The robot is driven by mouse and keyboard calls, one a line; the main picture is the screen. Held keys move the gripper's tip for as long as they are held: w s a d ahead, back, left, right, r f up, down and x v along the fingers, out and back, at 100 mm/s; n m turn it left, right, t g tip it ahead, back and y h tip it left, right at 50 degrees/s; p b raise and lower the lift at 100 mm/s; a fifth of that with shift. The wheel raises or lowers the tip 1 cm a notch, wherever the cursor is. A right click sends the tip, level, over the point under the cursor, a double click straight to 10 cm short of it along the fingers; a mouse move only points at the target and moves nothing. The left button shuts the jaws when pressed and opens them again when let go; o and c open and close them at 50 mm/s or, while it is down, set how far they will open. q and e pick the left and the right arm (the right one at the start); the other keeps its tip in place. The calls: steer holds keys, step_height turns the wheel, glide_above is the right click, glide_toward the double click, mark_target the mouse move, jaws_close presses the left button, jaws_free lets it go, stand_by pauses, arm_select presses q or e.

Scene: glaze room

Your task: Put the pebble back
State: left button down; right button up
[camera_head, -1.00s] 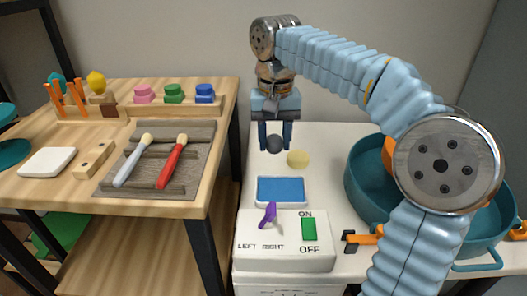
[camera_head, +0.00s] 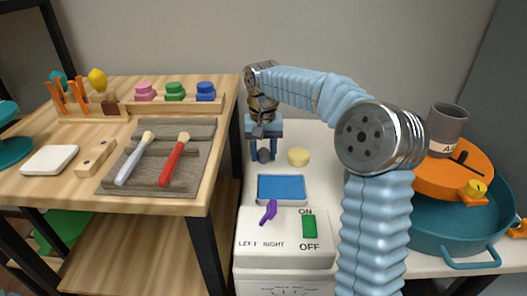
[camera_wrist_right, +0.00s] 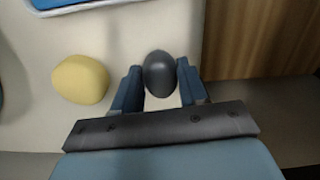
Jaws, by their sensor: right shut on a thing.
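The pebble (camera_head: 264,155) is dark grey and rounded. My right gripper (camera_head: 264,150) is shut on it, low at the back left of the white worktop. In the right wrist view the pebble (camera_wrist_right: 159,74) sits between the two blue fingertips of the right gripper (camera_wrist_right: 160,82). I cannot tell whether the pebble touches the worktop. My left gripper is not in view.
A yellow round piece (camera_head: 299,156) lies just right of the pebble. A blue-topped tray (camera_head: 282,188) and a switch box (camera_head: 284,248) stand nearer. A teal basin (camera_head: 450,240) holds an orange piece and a grey cup (camera_head: 446,128). A wooden table (camera_head: 70,200) stands left.

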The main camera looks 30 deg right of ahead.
mark_target(263, 152)
steer(key=o, duration=0.9)
steer(key=shift+f, duration=0.1)
steer(key=shift+o, duration=0.2)
step_height(263, 152, up, 12)
steer(key=p, duration=0.2)
